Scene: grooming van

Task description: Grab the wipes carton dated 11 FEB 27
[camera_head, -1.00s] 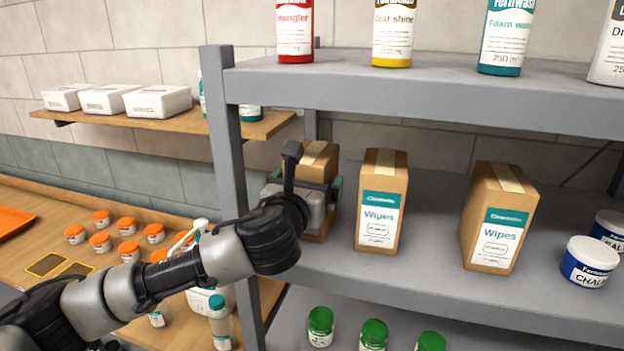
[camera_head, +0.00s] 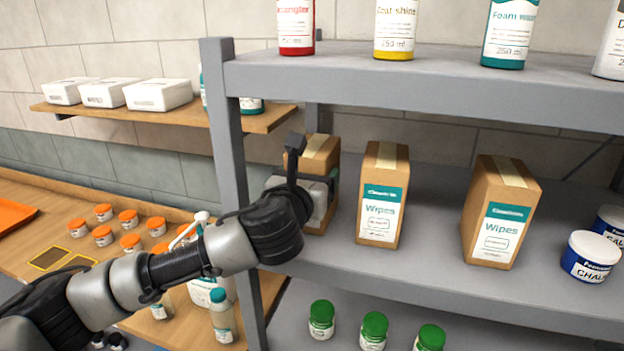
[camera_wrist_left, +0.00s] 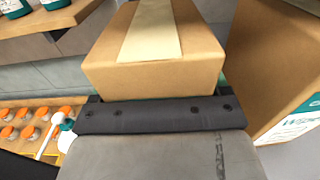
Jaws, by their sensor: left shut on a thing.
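Three brown wipes cartons with teal labels stand on the middle shelf of the grey rack. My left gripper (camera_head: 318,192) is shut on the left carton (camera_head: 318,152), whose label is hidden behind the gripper. In the left wrist view this carton (camera_wrist_left: 155,68) sits between the fingers, its taped top showing. The middle carton (camera_head: 382,195) and the right carton (camera_head: 501,212) stand upright to the right, apart from the gripper. The middle carton's side also shows in the left wrist view (camera_wrist_left: 270,65). The dates are too small to read. My right gripper is not in view.
The upper shelf board (camera_head: 430,85) is close above the cartons, and a grey post (camera_head: 229,170) stands left of them. A blue-and-white chalk tub (camera_head: 590,256) is at the right. Green-lidded jars (camera_head: 374,330) stand below. Orange-lidded jars (camera_head: 128,219) stand on the left counter.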

